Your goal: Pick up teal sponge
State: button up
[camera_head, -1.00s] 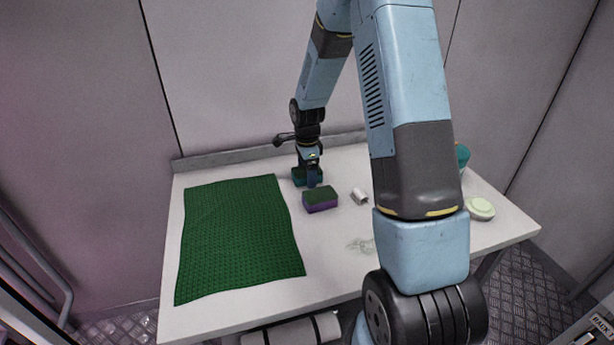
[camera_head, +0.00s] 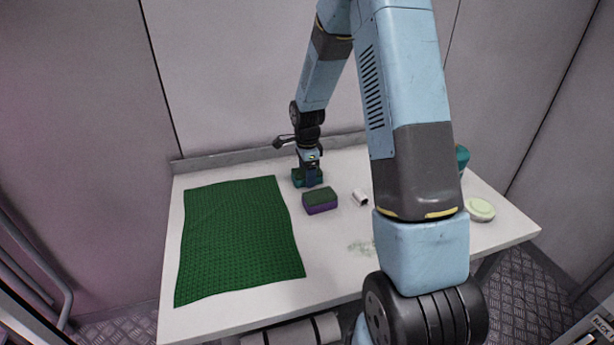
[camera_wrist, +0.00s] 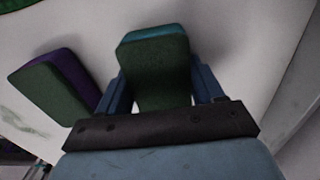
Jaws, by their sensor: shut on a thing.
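The teal sponge (camera_head: 298,179) sits at the back of the white table, partly hidden by my gripper in the head view. In the wrist view the teal sponge (camera_wrist: 155,62) shows a dark green face and a teal edge. My gripper (camera_head: 307,180) points down over it. In the wrist view my gripper's blue fingers (camera_wrist: 162,88) are on either side of the sponge, shut on it. I cannot tell whether the sponge is clear of the table.
A purple sponge with a green top (camera_head: 320,201) lies close by, in front of my gripper; it also shows in the wrist view (camera_wrist: 62,85). A green cloth (camera_head: 238,240) covers the table's left. A small white roll (camera_head: 360,197) and a pale round dish (camera_head: 480,209) are to the right.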

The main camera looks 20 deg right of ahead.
jog(key=shift+r, duration=0.1)
jog(key=shift+r, duration=0.3)
notch_tip(320, 180, up, 3)
jog(key=shift+f, duration=0.2)
jog(key=s+r, duration=0.9)
jog(key=s, duration=0.5)
jog(key=shift+r, duration=0.3)
